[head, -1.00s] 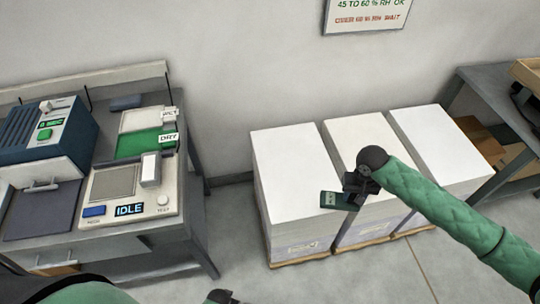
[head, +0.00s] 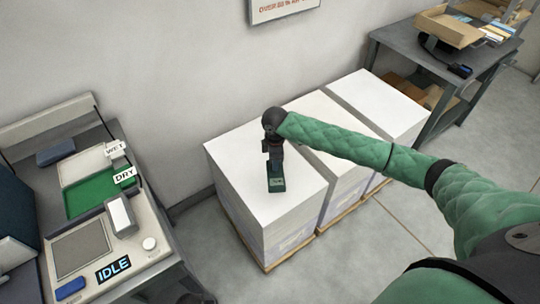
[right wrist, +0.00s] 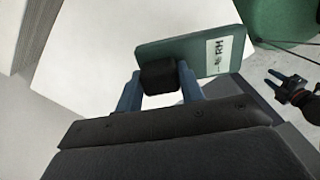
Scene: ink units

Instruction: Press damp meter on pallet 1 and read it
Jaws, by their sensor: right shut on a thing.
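The damp meter (head: 276,181) is a small dark green box. My right gripper (head: 274,160) is shut on its black grip and holds it over the leftmost white paper stack (head: 240,158). I cannot tell whether it touches the paper. In the right wrist view the meter (right wrist: 190,52) sits between the blue fingers (right wrist: 158,85), with a white label reading RH; no reading is legible. Which pallet is numbered 1 is not visible. My left gripper (right wrist: 272,82) shows at the right edge of the right wrist view, its two fingers apart and empty.
Two more paper stacks (head: 325,110) (head: 378,92) stand to the right on pallets. A bench at left carries a device reading IDLE (head: 113,270) and trays marked WET and DRY (head: 124,175). A grey table (head: 400,45) stands at the back right. Open floor lies in front.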

